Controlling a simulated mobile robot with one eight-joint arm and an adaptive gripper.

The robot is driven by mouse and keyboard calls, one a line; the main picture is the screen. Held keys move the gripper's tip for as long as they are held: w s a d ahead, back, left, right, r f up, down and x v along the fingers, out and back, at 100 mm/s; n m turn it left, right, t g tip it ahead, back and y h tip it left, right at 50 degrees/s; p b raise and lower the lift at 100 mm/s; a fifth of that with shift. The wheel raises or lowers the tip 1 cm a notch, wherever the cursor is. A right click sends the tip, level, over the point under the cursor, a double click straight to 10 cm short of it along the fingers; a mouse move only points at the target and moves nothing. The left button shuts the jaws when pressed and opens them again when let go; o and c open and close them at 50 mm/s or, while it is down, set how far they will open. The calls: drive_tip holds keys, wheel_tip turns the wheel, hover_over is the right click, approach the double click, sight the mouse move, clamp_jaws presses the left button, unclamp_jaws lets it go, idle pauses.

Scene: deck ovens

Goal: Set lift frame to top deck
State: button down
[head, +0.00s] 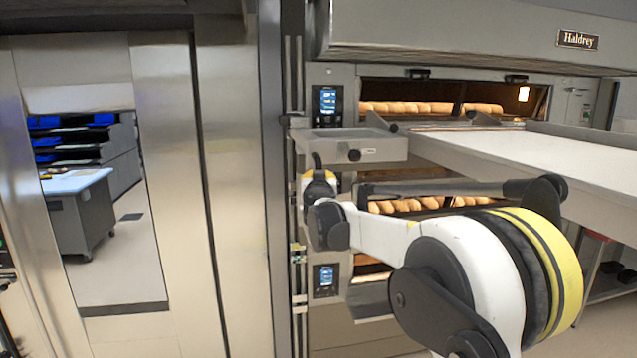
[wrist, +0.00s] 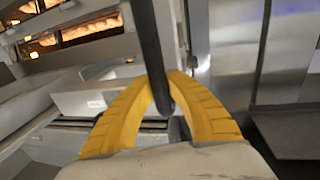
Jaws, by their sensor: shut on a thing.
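The lift frame shows in the head view as a long white bed (head: 545,152) with a grey end housing (head: 380,147) at its left. It stands in front of the oven, its near end close to the sill of the top deck (head: 410,107), which holds loaves. Whether it is exactly level with that sill I cannot tell. My gripper (head: 318,182) is below the housing's left corner. Its yellow fingers (wrist: 165,95) are shut around a dark bar (wrist: 148,45), which stands upright in the head view. The lower end of the bar shows between the fingers.
A lower deck (head: 410,205) with loaves is partly behind my arm. Small control screens (head: 328,100) sit on the oven's left column. A steel cabinet wall (head: 235,180) is close on the left. A worktable (head: 80,205) is farther back.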

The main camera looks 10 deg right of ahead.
idle(0.3)
drive_tip(key=c, duration=1.6)
unclamp_jaws()
drive_tip(key=shift+s+r, duration=0.1)
drive_tip(key=o, duration=0.3)
drive_tip(key=shift+s+a+r, duration=0.15)
drive_tip(key=shift+s+r, duration=0.1)
drive_tip(key=shift+s, duration=0.15)
drive_tip(key=s+a, duration=0.2)
drive_tip(key=s, duration=0.9)
drive_tip(key=shift+s+a, duration=0.15)
drive_tip(key=shift+s, duration=0.1)
drive_tip(key=shift+f, duration=0.1)
